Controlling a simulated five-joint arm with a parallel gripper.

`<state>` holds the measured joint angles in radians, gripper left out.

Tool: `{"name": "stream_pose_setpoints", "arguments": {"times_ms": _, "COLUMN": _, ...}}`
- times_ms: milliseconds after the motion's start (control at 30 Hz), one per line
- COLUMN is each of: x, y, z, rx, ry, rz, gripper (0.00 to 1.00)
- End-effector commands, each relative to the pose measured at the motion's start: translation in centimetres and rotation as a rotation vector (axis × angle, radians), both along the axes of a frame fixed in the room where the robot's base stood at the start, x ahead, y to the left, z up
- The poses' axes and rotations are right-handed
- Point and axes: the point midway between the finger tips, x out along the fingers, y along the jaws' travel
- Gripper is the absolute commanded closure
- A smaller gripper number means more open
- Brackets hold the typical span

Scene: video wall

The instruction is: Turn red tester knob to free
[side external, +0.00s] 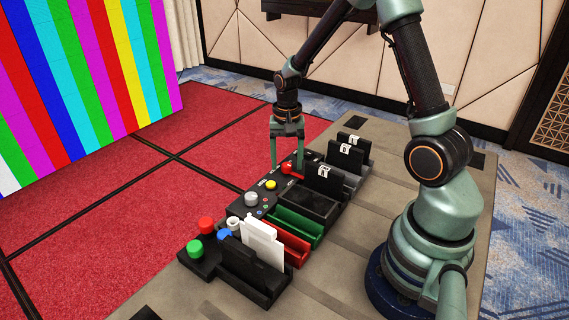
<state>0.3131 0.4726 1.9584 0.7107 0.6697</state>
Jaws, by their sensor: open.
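The tester (247,200) is a black panel with knobs and small buttons on the bench. Its red knob (287,169) is at the far end of the panel, right under my gripper. My gripper (287,168) points down with its two fingers apart, one on each side of the red knob. I cannot tell whether either finger touches the knob. The knob's pointer and the free mark are too small to read.
A grey knob (251,198) and a yellow knob (271,184) sit nearer on the tester. Green (297,226) and red (284,243) trays, black labelled modules (323,180) and white cards (262,243) stand close by. A red (206,225) and a green (195,249) cap stand at the near end.

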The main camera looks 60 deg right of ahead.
Motion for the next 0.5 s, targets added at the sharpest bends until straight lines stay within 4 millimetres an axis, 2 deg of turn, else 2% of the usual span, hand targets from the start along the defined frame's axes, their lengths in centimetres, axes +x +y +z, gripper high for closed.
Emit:
{"name": "stream_pose_setpoints", "arguments": {"times_ms": 267, "x": -0.01, "y": 0.00, "z": -0.13, "rx": 0.000, "ry": 0.000, "rz": 0.000, "gripper": 0.33}}
{"name": "stream_pose_setpoints", "arguments": {"times_ms": 300, "x": -0.01, "y": 0.00, "z": -0.12, "rx": 0.000, "ry": 0.000, "rz": 0.000, "gripper": 0.49}}
{"name": "stream_pose_setpoints", "arguments": {"times_ms": 433, "x": 0.00, "y": 0.00, "z": -0.10, "rx": 0.000, "ry": 0.000, "rz": 0.000, "gripper": 0.98}}
{"name": "stream_pose_setpoints", "arguments": {"times_ms": 500, "x": -0.01, "y": -0.01, "z": -0.10, "rx": 0.000, "ry": 0.000, "rz": 0.000, "gripper": 1.00}}
